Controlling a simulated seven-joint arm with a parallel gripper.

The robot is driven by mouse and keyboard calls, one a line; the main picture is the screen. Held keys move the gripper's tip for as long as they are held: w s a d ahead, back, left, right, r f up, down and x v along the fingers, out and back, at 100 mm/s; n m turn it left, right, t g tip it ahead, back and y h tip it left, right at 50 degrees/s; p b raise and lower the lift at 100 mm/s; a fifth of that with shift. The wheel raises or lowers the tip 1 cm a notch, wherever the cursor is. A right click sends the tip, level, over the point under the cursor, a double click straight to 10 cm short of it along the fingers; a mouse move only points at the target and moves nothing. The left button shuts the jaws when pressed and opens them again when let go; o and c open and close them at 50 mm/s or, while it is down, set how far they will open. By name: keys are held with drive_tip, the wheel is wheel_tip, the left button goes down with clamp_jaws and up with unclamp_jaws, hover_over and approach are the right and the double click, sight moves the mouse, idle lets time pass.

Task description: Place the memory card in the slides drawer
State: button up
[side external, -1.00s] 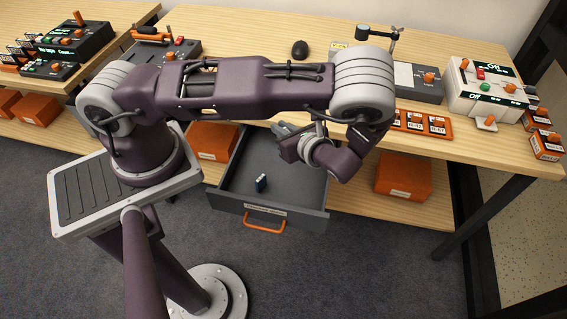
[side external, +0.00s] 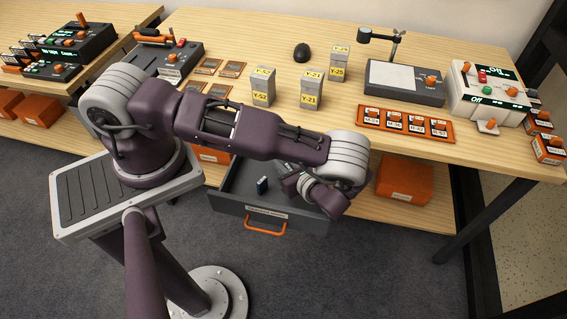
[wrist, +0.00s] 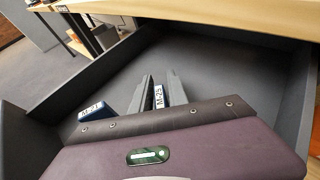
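The grey drawer (side external: 226,204) stands open under the table, its front label too small to read; its inside also shows in the wrist view (wrist: 218,68). My gripper (side external: 284,170) is low over the right part of the drawer. In the wrist view, my gripper (wrist: 160,82) has its two dark fingers on either side of a memory card (wrist: 158,97) marked M-25 and appears shut on it. A blue card (side external: 262,185) stands in the drawer to the left of the gripper; it also shows in the wrist view (wrist: 96,111), its label partly legible.
Several labelled grey canisters (side external: 312,92) stand on the table above. An orange tray of cards (side external: 405,123) lies to their right. Orange boxes (side external: 404,178) sit on the lower shelf. The drawer walls and the table edge border the gripper's space; the drawer floor is mostly clear.

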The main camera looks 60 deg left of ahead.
drive_tip(key=shift+o, duration=0.6)
drive_tip(key=v, duration=0.3)
drive_tip(key=shift+a, duration=0.1)
wheel_tip(320, 180, up, 7)
drive_tip(key=shift+f, duration=0.2)
wheel_tip(320, 180, up, 7)
drive_tip(key=d+n+g+h, duration=0.2)
drive_tip(key=d+n+h, duration=0.1)
drive_tip(key=n, duration=0.1)
wheel_tip(320, 180, up, 15)
drive_tip(key=n+h, duration=0.6)
drive_tip(key=n, duration=0.1)
hover_over(289, 167)
drive_tip(key=s+d, duration=0.3)
drive_tip(key=d, duration=0.2)
drive_tip(key=s+d+r+n+t+h, duration=0.1)
drive_tip(key=s+r+n+t+h, duration=0.3)
drive_tip(key=s+r, duration=0.9)
drive_tip(key=r+n+t, duration=0.1)
drive_tip(key=n+t, duration=0.2)
drive_tip(key=shift+d+t, duration=0.3)
drive_tip(key=shift+r, duration=0.15)
